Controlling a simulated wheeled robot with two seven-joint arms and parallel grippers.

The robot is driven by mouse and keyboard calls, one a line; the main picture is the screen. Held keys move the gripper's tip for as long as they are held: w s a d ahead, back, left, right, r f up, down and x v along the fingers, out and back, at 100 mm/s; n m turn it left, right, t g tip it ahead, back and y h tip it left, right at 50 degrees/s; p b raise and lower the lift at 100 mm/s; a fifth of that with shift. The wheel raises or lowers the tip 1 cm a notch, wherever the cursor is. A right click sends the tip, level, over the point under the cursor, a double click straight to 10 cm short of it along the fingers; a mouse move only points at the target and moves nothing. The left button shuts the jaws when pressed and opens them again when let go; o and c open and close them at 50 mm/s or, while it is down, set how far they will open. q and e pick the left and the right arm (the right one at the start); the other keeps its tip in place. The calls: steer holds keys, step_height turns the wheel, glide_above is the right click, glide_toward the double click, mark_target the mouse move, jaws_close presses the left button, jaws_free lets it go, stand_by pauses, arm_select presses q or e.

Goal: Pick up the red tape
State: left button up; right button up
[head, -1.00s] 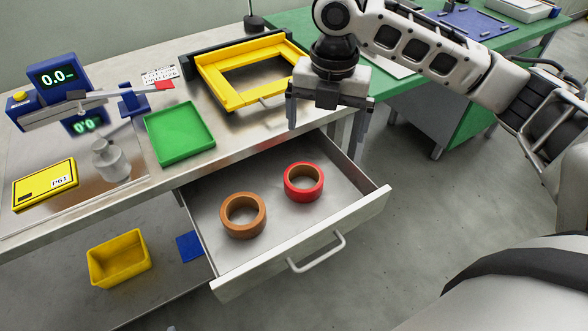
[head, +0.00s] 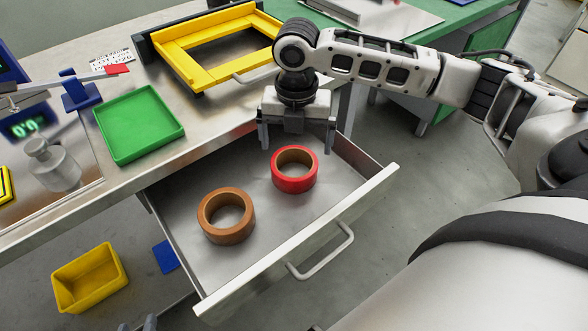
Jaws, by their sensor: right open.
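The red tape (head: 294,184) is a roll lying flat in the open drawer, towards its right back part. My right gripper (head: 297,148) points down over the drawer. It is open and empty, with its two fingers spread at either side of the red tape's far rim in the picture. The fingertips look higher than the roll, and I see no contact. A small grey tip at the bottom left edge seems to be part of my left gripper (head: 149,322). Most of it is cut off, so its jaws cannot be read.
A brown tape roll (head: 228,236) lies left of the red one in the drawer (head: 270,280). The drawer's front wall and handle (head: 325,255) stand nearer. The bench above holds a green tray (head: 138,123) and a yellow frame (head: 180,65). A yellow bin (head: 90,278) sits below.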

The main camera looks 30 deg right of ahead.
mark_target(292, 185)
steer(key=shift+w+a+f+b, duration=0.1)
steer(key=shift+f+b, duration=0.05)
steer(key=shift+f, duration=1.65)
steer(key=shift+a+f+b, duration=0.1)
steer(key=shift+f+b, duration=0.05)
steer(key=shift+f, duration=1.65)
steer(key=c, duration=0.8)
